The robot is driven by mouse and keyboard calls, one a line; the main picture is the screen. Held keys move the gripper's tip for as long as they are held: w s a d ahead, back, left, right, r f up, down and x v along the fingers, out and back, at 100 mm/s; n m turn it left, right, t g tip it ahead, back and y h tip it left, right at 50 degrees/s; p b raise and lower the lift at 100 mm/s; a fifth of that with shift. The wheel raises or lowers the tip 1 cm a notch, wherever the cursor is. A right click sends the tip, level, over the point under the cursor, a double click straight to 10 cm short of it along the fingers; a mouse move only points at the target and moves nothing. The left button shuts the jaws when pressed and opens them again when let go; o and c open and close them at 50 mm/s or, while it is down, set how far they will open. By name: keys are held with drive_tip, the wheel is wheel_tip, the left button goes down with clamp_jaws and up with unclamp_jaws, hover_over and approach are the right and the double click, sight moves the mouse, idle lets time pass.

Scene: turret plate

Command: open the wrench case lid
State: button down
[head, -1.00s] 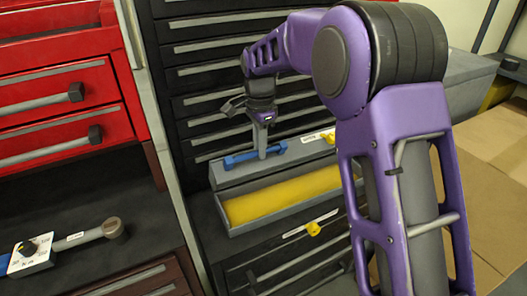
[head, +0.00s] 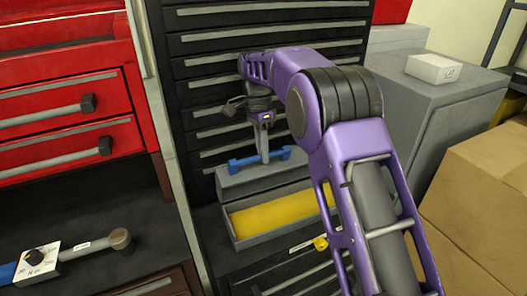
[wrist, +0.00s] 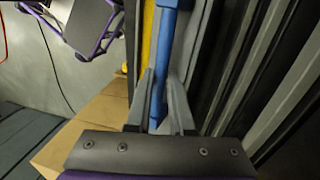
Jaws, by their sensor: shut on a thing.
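The wrench case is a long grey box (head: 285,235) with a yellow lining (head: 275,213). Its grey lid (head: 260,181) stands open behind the lining, on the drawer-cabinet side. A blue bar handle (head: 245,161) runs along the lid. My gripper (head: 264,158) is shut on this handle, coming down on its middle. In the wrist view the blue handle (wrist: 166,50) runs between the two grey fingers of my gripper (wrist: 161,103). My arm hides the right end of the case.
A black drawer cabinet (head: 205,95) stands behind the case. A red cabinet (head: 65,70) is at the left, above a dark worktop with a wrench (head: 90,243) and a white dial plate (head: 38,262). Cardboard boxes (head: 480,190) and a grey cabinet (head: 440,95) are at the right.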

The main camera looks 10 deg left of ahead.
drive_tip(key=shift+s+a+f, duration=0.15)
drive_tip(key=shift+a+f, duration=0.05)
drive_tip(key=shift+f, duration=0.2)
drive_tip(key=c, duration=0.8)
unclamp_jaws()
drive_tip(key=shift+a, duration=0.1)
drive_tip(key=shift+w+r, duration=0.15)
drive_tip(key=shift+w, duration=0.05)
drive_tip(key=shift+r, duration=0.25)
wheel_tip(320, 180, up, 10)
drive_tip(key=shift+f, duration=0.25)
